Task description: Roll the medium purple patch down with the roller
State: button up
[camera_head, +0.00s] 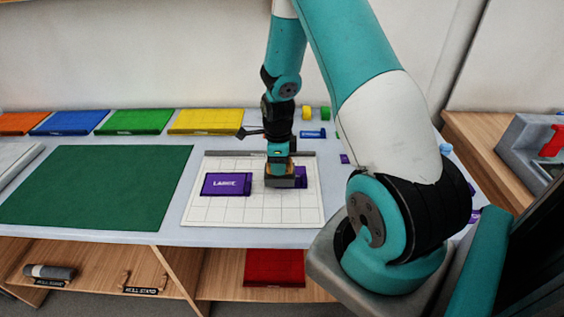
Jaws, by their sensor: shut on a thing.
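My gripper (279,160) points down over the right half of a white gridded mat (250,213). It is shut on what looks like the roller (286,182), a dark grey piece with a tan part above it. The roller is low at the mat, over or against a purple piece (301,176), probably the medium purple patch. Only the right part of that piece shows; the rest is hidden behind the gripper and roller. I cannot tell whether the roller touches it. A larger purple piece marked LARGE (226,184) lies flat to the left.
A green mat (95,188) lies left. Orange, blue, green and yellow sheets (205,121) line the back. A grey bar (225,153) edges the gridded mat. A red piece (274,268) and labelled stands (142,289) are below. My arm hides the table's right side.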

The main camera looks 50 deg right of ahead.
jog(key=shift+w+a+r, duration=0.1)
jog(key=shift+w+a, duration=1.15)
jog(key=shift+w, duration=0.15)
jog(key=shift+w+a, duration=0.1)
jog(key=shift+w, duration=0.05)
notch_tip(320, 180, up, 9)
jog(key=p, duration=0.7)
